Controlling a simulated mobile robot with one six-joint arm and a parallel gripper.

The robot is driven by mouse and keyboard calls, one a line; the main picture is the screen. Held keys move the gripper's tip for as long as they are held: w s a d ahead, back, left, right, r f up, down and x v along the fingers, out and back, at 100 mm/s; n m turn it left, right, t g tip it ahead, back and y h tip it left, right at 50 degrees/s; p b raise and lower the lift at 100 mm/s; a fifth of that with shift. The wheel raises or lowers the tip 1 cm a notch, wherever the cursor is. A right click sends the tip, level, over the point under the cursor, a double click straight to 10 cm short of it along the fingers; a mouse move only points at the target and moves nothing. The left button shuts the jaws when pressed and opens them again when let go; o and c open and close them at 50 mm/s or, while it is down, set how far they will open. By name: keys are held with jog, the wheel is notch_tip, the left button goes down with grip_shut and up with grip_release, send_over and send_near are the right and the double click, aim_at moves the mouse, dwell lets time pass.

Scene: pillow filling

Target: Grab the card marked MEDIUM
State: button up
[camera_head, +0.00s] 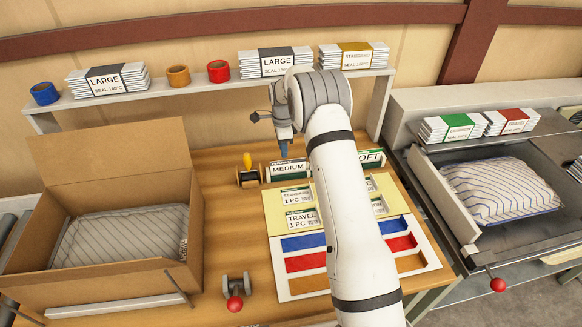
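The card marked MEDIUM (287,170) stands at the back of the wooden table, white with dark green edging and black letters. My gripper (284,150) is just above and behind it, fingers pointing down. The fingers look small and narrow here, and I cannot tell whether they are open or touching the card. My white arm reaches across the middle of the picture and hides what lies right of the card.
A card ending in "OFT" (371,158) shows right of my arm. A wooden holder with a yellow-handled tool (248,172) stands close left. In front lies a board (276,262) with STANDARD and TRAVEL cards and coloured strips. An open carton (112,140) stands left; a shelf (150,92) runs behind.

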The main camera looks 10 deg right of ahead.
aim_at(288, 169)
notch_tip(288, 169, down, 4)
jog(key=shift+s+a+p, duration=0.1)
jog(key=shift+s+p, duration=0.05)
jog(key=shift+p, duration=0.5)
jog(key=shift+c, duration=0.5)
grip_shut()
